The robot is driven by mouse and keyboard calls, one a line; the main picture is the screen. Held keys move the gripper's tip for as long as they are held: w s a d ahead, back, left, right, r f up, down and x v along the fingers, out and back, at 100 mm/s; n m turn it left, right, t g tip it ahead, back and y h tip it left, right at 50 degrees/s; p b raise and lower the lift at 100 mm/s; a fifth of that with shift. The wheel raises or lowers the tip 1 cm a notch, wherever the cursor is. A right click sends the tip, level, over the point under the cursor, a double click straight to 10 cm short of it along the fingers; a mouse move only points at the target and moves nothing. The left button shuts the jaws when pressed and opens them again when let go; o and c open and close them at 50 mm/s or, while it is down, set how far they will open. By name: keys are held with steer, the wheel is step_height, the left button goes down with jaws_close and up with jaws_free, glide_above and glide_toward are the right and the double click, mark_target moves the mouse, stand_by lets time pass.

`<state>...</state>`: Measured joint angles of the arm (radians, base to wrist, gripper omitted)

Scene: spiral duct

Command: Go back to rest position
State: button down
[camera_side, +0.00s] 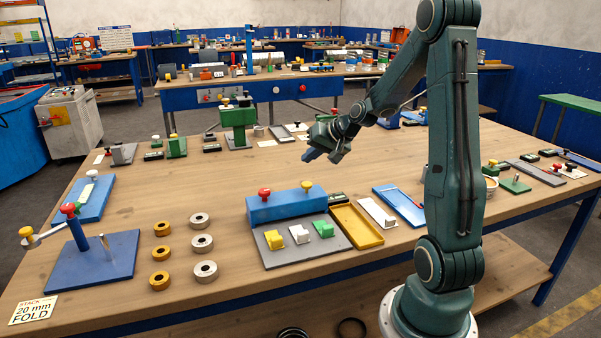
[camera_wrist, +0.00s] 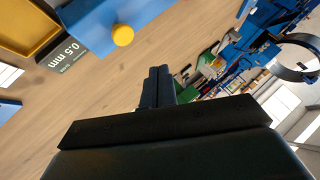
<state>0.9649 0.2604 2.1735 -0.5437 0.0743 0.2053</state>
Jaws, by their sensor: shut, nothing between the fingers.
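My gripper (camera_side: 312,155) hangs in the air above the middle of the wooden table, in the side view. Its fingers point left and slightly down. In the wrist view the two dark fingers (camera_wrist: 158,88) lie together with nothing between them. The arm is raised and bent, and the gripper touches nothing. The blue block (camera_side: 285,204) with a red and a yellow knob stands nearer the front of the table, below the gripper in the picture. Its yellow knob (camera_wrist: 122,35) also shows in the wrist view.
A yellow tray (camera_side: 356,226) and a grey plate (camera_side: 290,240) with coloured blocks lie at the front. Several rings (camera_side: 202,243) lie left of them. A blue plate (camera_side: 92,262) with a red-knobbed post stands at the left. A green device (camera_side: 237,118) stands behind. Bare wood surrounds the middle.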

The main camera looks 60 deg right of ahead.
stand_by(0.4)
steer(key=s+a+r+n+g+y, duration=0.1)
steer(key=s+a+r+n, duration=0.2)
steer(key=a, duration=0.7)
steer(key=s+a+r+n+g, duration=0.1)
steer(key=a+r+n, duration=0.25)
steer(key=a, duration=0.55)
steer(key=s+a+r+n, duration=0.1)
steer(key=s+a+n, duration=0.1)
steer(key=s+a, duration=0.3)
steer(key=s+a+r+n+g, duration=0.1)
steer(key=s+a, duration=0.3)
steer(key=s, duration=0.5)
steer(key=shift+s+a+r+n, duration=0.25)
steer(key=shift+a+n, duration=0.1)
steer(key=shift+n, duration=0.3)
